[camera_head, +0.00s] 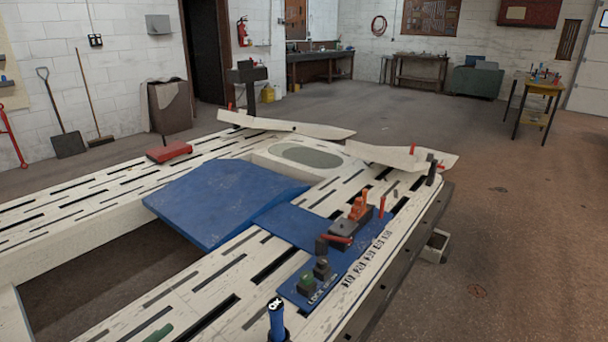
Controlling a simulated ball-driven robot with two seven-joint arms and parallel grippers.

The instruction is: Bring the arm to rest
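Neither of my grippers and no part of my arms shows in the head view. Where they are, and whether they are open or shut, is hidden. The frame bench (60,222) fills the lower left and middle of the view, white with dark slots. A blue panel (220,200) lies across its opening, and a smaller blue mat (290,226) lies beside it to the right.
A black block with orange parts (345,228), a green-topped block (306,284) and a blue-handled item (277,318) stand along the bench's right side. A red case (168,152) sits at the back left. The floor (500,230) to the right is mostly clear.

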